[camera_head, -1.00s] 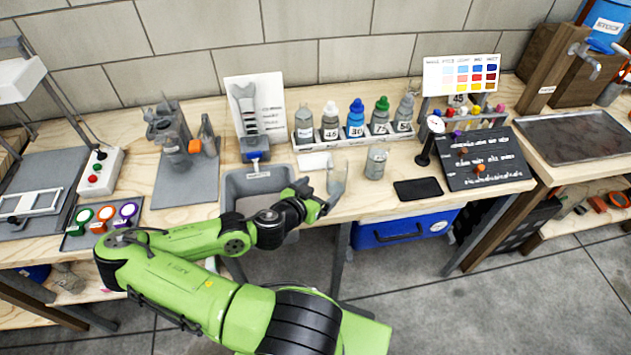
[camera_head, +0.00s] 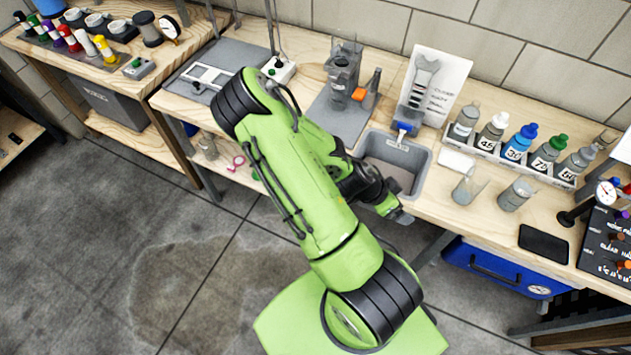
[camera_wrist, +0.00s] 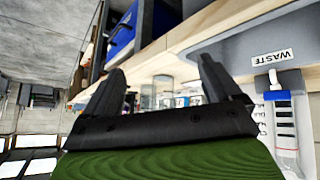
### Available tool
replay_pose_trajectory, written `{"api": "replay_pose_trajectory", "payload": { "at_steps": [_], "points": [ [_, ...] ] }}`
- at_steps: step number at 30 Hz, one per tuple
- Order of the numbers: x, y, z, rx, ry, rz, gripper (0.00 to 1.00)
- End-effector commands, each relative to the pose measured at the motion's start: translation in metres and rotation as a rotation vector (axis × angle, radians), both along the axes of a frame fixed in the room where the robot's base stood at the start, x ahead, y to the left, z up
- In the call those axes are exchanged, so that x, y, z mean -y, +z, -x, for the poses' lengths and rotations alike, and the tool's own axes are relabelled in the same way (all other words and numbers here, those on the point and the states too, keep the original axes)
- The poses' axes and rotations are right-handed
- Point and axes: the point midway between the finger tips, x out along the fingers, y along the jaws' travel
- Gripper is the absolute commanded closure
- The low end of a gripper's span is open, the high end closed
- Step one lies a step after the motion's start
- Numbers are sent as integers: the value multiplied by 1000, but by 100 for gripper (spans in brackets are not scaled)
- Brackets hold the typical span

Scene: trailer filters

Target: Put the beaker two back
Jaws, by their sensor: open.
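Two clear beakers stand on the bench right of the grey sink. The left beaker (camera_head: 468,186) is near the sink, and the right beaker (camera_head: 516,193) contains something greyish. I cannot tell which is beaker two. My gripper (camera_head: 402,217) is in front of the sink, at the bench's front edge, apart from both beakers. In the wrist view my gripper (camera_wrist: 163,70) has its fingers spread with nothing held. Small glass shapes (camera_wrist: 166,92) show beyond the fingers, too blurred to identify.
The waste sink (camera_head: 428,172) is beside my gripper. Labelled bottles (camera_head: 515,147) stand in a white rack behind the beakers. A black slab (camera_head: 543,243) lies to the right. A blue box (camera_head: 497,268) sits under the bench.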

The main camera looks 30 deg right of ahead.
Motion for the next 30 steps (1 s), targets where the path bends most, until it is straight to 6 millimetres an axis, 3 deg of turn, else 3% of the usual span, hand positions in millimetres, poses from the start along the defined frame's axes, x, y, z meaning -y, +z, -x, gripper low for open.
{"api": "replay_pose_trajectory", "payload": {
  "at_steps": [1, 5, 9, 12, 14, 18, 21, 25, 30],
  "points": [
    [-21, 6, -19, 29, 42, -99, 9],
    [-76, 36, -59, 60, 237, -333, 9],
    [-131, 94, -88, 105, 543, -509, 9],
    [-164, 144, -95, 132, 808, -566, 9],
    [-182, 175, -91, 140, 975, -570, 9],
    [-215, 242, -64, 123, 1365, -489, 9],
    [-231, 273, -36, 77, 1583, -386, 9],
    [-240, 291, -13, 19, 1731, -290, 9],
    [-242, 293, -7, 0, 1764, -271, 9]
  ]
}}
